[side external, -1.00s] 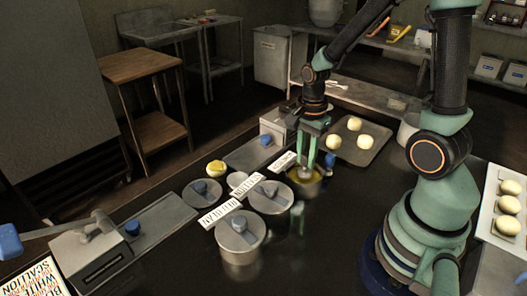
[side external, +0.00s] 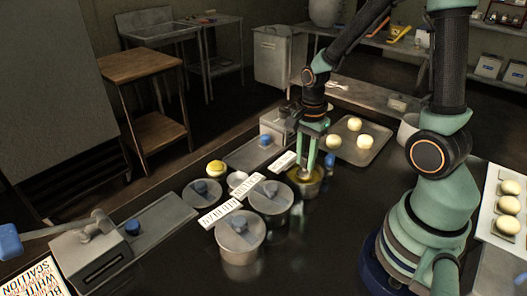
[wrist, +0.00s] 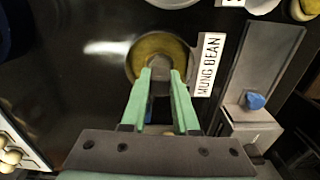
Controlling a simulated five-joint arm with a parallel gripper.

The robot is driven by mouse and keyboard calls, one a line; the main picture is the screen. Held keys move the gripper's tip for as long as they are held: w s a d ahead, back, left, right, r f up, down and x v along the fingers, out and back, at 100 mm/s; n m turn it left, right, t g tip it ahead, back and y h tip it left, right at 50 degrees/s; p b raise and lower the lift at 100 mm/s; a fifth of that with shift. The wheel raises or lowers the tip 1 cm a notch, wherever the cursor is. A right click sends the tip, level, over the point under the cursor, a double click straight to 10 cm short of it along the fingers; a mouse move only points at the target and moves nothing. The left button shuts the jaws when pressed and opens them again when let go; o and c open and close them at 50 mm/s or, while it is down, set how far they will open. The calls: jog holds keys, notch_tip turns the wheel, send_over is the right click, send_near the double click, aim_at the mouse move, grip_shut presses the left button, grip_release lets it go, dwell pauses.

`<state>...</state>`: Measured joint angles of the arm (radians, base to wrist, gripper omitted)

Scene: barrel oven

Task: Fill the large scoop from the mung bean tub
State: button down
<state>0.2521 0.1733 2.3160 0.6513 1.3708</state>
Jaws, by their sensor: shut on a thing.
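The mung bean tub (side external: 319,182) is a round open metal tub, with yellow-green beans inside, on the dark counter. In the wrist view the tub (wrist: 131,66) lies straight ahead of my fingers, beside a white "MUNG BEAN" label (wrist: 208,64). My gripper (side external: 309,172) points down over the tub. In the wrist view my gripper (wrist: 160,75) is shut on the large scoop (wrist: 159,66), whose grey part shows between the fingertips, over the beans. The scoop's bowl is mostly hidden by the fingers and the tub, so its fill cannot be told.
Several lidded pots (side external: 240,240) stand left of the tub, with white labels between them. A tray of pale dough balls (side external: 378,143) lies behind right. A blue-knobbed device (side external: 272,130) stands behind left. Bare counter (side external: 310,240) lies in front.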

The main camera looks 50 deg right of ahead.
aim_at(306, 156)
dwell(0.6)
jog(key=shift+r, duration=3.45)
